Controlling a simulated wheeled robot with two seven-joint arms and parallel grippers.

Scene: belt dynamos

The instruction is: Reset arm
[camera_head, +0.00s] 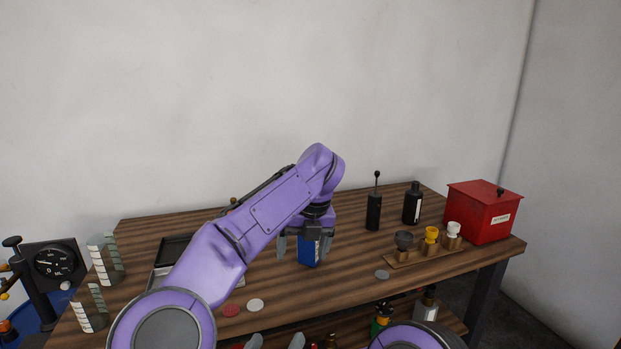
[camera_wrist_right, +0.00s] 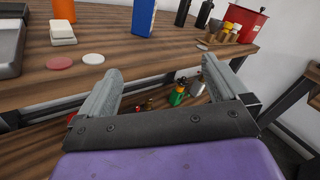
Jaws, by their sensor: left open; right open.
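My left arm reaches across the table, and my left gripper (camera_head: 303,248) points down and is open. Its fingers are on either side of a blue box (camera_head: 309,254), which stands upright on the wooden table (camera_head: 345,285). I cannot tell whether a finger touches the box. The blue box also shows in the right wrist view (camera_wrist_right: 143,17), with its top cut off. My right gripper (camera_head: 276,342) is low at the table's front edge. In the right wrist view my right gripper (camera_wrist_right: 158,82) is open, with nothing between its fingers.
Red (camera_head: 231,310), white (camera_head: 255,305) and grey (camera_head: 382,274) discs lie near the front edge. A grey tray (camera_wrist_right: 10,45) is partly hidden by my left arm. Black bottles (camera_head: 412,204), a wooden rack (camera_head: 423,257) and a red box (camera_head: 483,212) stand right. A lower shelf holds bottles (camera_wrist_right: 178,95).

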